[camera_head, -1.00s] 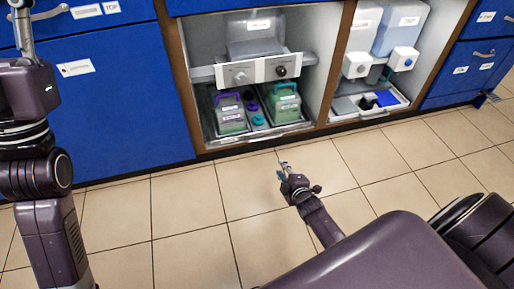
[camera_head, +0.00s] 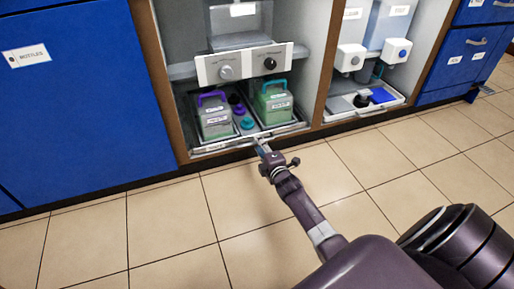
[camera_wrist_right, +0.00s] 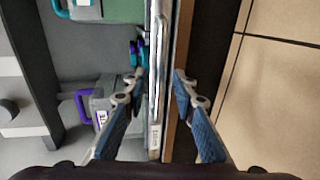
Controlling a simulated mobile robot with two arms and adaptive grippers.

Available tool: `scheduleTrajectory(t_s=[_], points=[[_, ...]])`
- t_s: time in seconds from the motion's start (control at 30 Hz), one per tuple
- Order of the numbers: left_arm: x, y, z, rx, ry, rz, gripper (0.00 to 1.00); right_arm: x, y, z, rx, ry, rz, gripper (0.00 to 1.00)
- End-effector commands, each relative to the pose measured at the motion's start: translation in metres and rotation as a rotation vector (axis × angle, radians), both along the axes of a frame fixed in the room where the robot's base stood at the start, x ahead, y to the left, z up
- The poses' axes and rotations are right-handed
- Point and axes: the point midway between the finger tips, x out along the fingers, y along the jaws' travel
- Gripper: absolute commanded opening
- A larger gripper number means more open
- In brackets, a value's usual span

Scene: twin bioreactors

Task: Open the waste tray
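The waste tray (camera_head: 222,148) is a low, clear-walled tray on the floor of the left open cabinet bay. It holds a green container with a purple handle (camera_head: 214,117), one with a teal handle (camera_head: 273,103), and small purple and teal items between them. In the right wrist view, the fingers of my right gripper (camera_wrist_right: 157,80) are apart, one on each side of the tray's front wall (camera_wrist_right: 155,115); a visible gap is left on the outer side. My left gripper is not in view.
A device with a knobbed front panel (camera_head: 243,65) sits above the tray. The right bay holds white dispensers (camera_head: 350,57) over another tray (camera_head: 345,108). Blue cabinet doors (camera_head: 80,105) stand on the left. The tiled floor (camera_head: 165,225) in front is clear.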

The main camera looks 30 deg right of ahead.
Motion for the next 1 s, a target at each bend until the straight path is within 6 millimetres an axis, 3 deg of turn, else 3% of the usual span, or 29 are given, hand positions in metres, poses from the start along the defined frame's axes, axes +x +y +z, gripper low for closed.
scheduleTrajectory(t_s=[0.03, 0.2, 0.57, 0.8, 1.0], points=[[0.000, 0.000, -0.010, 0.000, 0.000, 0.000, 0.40, 0.007, -0.002, -0.005, -0.001, -0.002, -0.001, 0.25], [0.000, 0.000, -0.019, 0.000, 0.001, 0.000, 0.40, 0.021, -0.005, -0.007, 0.001, -0.001, 0.000, 0.25], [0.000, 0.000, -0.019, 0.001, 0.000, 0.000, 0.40, 0.025, -0.007, -0.005, 0.001, 0.000, -0.001, 0.25], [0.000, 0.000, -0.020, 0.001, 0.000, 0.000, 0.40, 0.025, -0.006, -0.005, 0.001, 0.000, -0.001, 0.01], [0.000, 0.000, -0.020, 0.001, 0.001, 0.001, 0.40, 0.025, -0.006, -0.005, 0.002, 0.000, -0.001, 0.00]])
